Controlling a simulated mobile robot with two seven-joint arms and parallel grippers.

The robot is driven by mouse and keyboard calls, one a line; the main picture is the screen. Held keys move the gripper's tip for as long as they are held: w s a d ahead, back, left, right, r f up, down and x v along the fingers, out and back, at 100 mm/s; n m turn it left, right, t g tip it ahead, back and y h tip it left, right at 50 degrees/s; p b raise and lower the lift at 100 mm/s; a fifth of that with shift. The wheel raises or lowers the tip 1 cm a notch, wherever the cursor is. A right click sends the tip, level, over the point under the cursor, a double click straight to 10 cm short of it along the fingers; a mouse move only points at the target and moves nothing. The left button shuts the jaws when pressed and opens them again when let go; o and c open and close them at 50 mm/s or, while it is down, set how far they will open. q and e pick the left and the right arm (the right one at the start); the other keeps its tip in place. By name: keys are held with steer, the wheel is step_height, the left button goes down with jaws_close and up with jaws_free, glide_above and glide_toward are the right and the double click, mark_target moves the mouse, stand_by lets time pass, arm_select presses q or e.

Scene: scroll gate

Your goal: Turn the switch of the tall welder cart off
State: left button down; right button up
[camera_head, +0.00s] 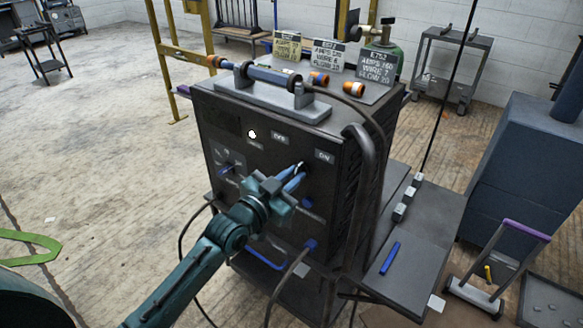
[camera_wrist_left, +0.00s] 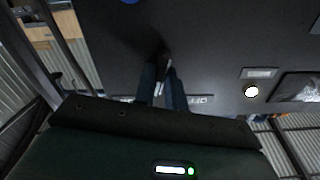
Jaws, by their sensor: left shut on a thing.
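My left gripper (camera_head: 297,174) is at the panel just below and between these labels. In the left wrist view my left gripper (camera_wrist_left: 162,92) is shut on the switch (camera_wrist_left: 164,60), a small dark lever with a pale tip. The fingers hide part of it, so its exact angle is hard to tell. My right gripper is out of view.
A lit white lamp (camera_head: 252,133) is on the panel left of the OFF label. Cables hang along the cart's front. A side shelf (camera_head: 418,238) with a blue marker (camera_head: 389,258) juts out at right. A blue cabinet (camera_head: 520,170) stands beyond. Floor at left is mostly clear.

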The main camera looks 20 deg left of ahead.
arm_select(q)
steer(key=shift+r+n+p, duration=0.2)
steer(key=shift+n+p, duration=0.1)
steer(key=shift+n, duration=0.2)
steer(key=n+p, duration=0.1)
steer(key=n, duration=0.1)
steer(key=shift+n+p, duration=0.35)
steer(key=shift+n, duration=0.05)
steer(key=n+p, duration=0.1)
steer(key=n, duration=0.1)
steer(key=shift+f+n, duration=0.1)
steer(key=shift+n, duration=0.2)
steer(key=shift+n+p, duration=0.35)
steer(key=shift+n, duration=0.45)
steer(key=shift+f+n, duration=0.1)
steer(key=shift+n, duration=1)
steer(key=shift+p, duration=0.3)
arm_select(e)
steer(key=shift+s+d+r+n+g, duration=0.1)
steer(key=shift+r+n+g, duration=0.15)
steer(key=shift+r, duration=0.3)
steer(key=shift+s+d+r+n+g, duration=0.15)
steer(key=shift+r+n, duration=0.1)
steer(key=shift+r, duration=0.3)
arm_select(q)
steer(key=shift+n, duration=0.4)
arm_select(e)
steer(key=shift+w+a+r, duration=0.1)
